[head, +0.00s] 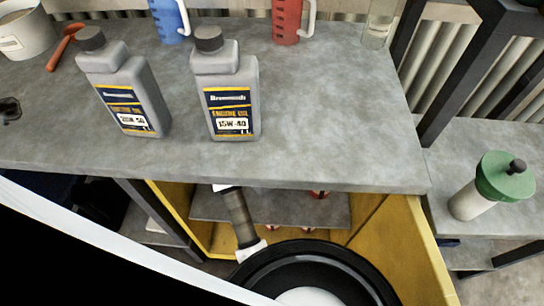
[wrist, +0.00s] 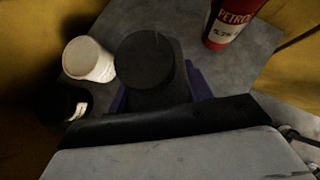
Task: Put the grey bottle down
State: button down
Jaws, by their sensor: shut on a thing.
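In the wrist view, my gripper (wrist: 160,92) is shut on a dark thing with a round, flat top, which I take to be the grey bottle (wrist: 148,60). It looks dark grey to black in the dim light, and its lower part is hidden. It is over a grey shelf surface (wrist: 185,30); I cannot tell if its base touches. In the head view, my gripper and the held bottle are hidden below the bench top.
The bench top (head: 330,120) bears two grey engine-oil bottles (head: 228,90) (head: 128,88). The yellow cabinet wall (head: 410,250) bounds the shelf (head: 290,208).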

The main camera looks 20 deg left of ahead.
jog(key=shift+s+r, duration=0.1)
jog(key=shift+r, duration=0.15)
jog(key=shift+f, duration=0.1)
jog(key=c, duration=0.6)
grip_release()
jog(key=shift+f, duration=0.15)
jog(key=shift+r, duration=0.25)
jog(key=shift+s+a+r, duration=0.2)
jog(key=shift+s, duration=0.1)
jog(key=s+a, duration=0.2)
jog(key=s, duration=0.1)
jog(key=s+a+b, duration=0.1)
jog(key=s+a, duration=0.1)
jog(key=s, duration=0.2)
jog(key=s+a+b, duration=0.1)
jog(key=s, duration=0.2)
jog(key=shift+s+a+r, duration=0.15)
jog(key=shift+s+a, duration=0.2)
jog(key=shift+a, duration=0.05)
